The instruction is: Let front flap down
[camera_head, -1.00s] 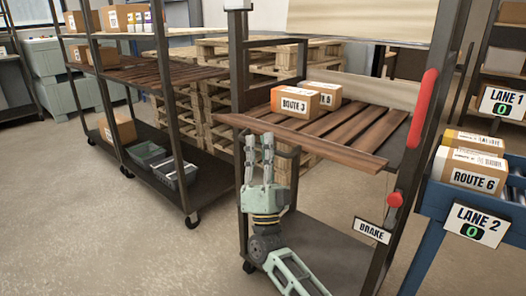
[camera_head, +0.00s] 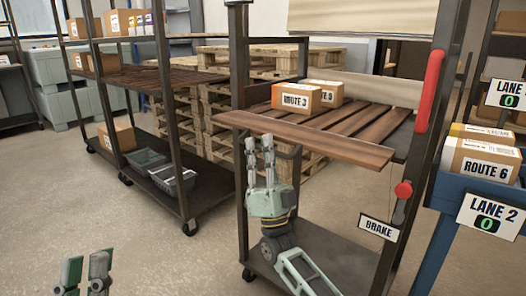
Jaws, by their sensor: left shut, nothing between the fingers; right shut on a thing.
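The front flap (camera_head: 320,143) is a brown wooden board along the front edge of the slatted shelf on the near cart. It lies roughly level with the shelf. My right gripper (camera_head: 260,144) points up at the flap's underside, left of its middle. Its fingers are shut, with the tips at the flap's lower edge; the exact contact is too small to make out. My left gripper (camera_head: 85,270) is at the bottom left, over bare floor, shut and empty, well apart from the cart.
A ROUTE 3 box (camera_head: 296,98) and another box (camera_head: 327,93) sit on the shelf. The cart's post has a red handle (camera_head: 430,90), a red knob (camera_head: 403,189) and a BRAKE sign (camera_head: 379,228). A blue stand (camera_head: 441,215) is close on the right. Floor at left is clear.

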